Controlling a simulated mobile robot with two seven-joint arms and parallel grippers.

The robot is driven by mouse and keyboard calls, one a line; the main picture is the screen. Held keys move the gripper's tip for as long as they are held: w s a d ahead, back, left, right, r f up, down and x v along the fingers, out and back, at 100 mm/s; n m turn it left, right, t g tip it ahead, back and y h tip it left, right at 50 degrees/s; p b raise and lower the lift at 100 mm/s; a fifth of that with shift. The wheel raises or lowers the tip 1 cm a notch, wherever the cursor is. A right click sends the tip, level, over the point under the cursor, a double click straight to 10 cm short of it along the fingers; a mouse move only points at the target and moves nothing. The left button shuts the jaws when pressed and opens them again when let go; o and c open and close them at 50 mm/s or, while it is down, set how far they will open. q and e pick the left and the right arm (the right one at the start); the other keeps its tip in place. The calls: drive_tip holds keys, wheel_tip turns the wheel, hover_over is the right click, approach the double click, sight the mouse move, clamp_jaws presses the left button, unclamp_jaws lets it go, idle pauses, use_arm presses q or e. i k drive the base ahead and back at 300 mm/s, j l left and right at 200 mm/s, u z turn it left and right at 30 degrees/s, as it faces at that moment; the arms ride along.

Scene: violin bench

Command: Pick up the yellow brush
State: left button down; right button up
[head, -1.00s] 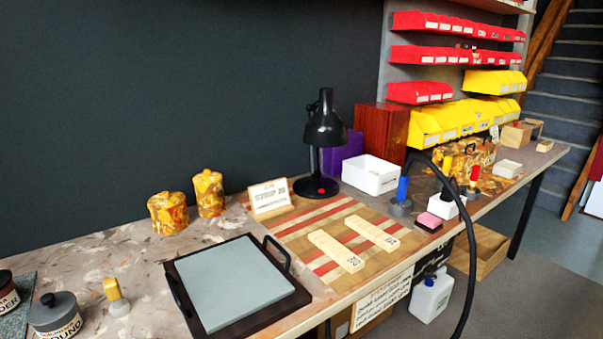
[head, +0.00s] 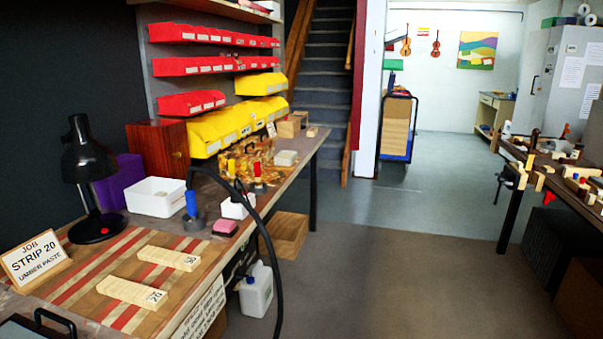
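A small upright yellow handle (head: 231,166) stands on the far part of the left bench, behind the white block-like holder (head: 236,207). It may be the yellow brush, but its lower end is hidden and it is too small to be sure. A blue handle (head: 191,204) stands in a grey round base nearer me, and a red handle (head: 257,170) stands in another grey base to the right. Neither of my grippers is in view.
The job sign (head: 35,259), two pale strips (head: 132,292), black lamp (head: 95,190) and white bin (head: 154,197) are on the left bench. A black hose (head: 270,245) arches over its front edge. A white jug (head: 256,292) stands below. Floor (head: 400,280) between benches is clear.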

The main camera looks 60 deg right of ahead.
sight(231, 163)
drive_tip(key=z, duration=1.45)
